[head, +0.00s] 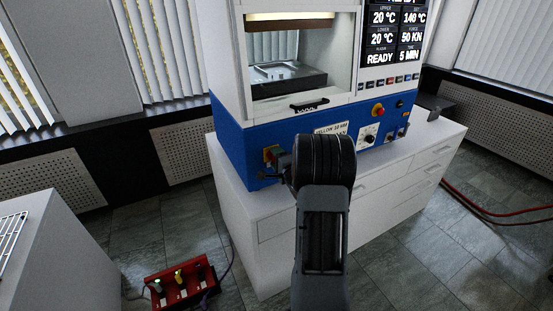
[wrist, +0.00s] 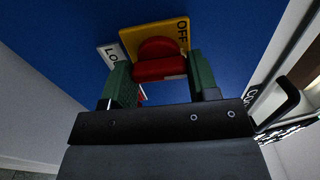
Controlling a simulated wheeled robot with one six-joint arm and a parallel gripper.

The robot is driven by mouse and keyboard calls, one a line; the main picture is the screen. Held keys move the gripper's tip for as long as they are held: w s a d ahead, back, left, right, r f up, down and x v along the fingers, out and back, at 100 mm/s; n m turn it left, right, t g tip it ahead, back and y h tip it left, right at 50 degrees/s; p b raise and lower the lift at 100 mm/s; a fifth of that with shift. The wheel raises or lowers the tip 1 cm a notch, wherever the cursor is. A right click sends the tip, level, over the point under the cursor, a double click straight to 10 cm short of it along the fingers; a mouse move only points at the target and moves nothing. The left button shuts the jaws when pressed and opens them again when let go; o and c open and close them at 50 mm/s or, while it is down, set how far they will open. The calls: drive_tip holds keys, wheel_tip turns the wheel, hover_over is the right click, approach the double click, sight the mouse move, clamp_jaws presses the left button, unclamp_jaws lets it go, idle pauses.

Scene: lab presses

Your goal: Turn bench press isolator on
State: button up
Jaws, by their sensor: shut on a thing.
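The bench press (head: 240,138) stands on a white cabinet, with a blue lower front. Its isolator is a red rotary knob (wrist: 158,67) on a yellow plate (wrist: 130,38) at the left end of that front. The isolator also shows in the head view (head: 270,153), partly behind my gripper (head: 281,174). In the wrist view my gripper (wrist: 159,78) has its two green-padded fingers on either side of the knob and is shut on it. The word OFF shows on the plate's right side. Any ON mark is hidden, and the knob's exact angle is hard to tell.
A red emergency button (head: 378,110) and a dial (head: 369,138) sit further right on the blue front. A red socket box (head: 182,280) lies on the floor at left. A white bench (head: 45,250) stands at the left edge; red hoses (head: 490,212) lie at right.

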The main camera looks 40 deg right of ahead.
drive_tip(key=o, duration=0.9)
drive_tip(key=s, duration=0.4)
drive_tip(key=s+a, duration=0.1)
drive_tip(key=s, duration=0.4)
drive_tip(key=s+a+b, duration=0.1)
drive_tip(key=s, duration=0.3)
drive_tip(key=shift+s, duration=0.35)
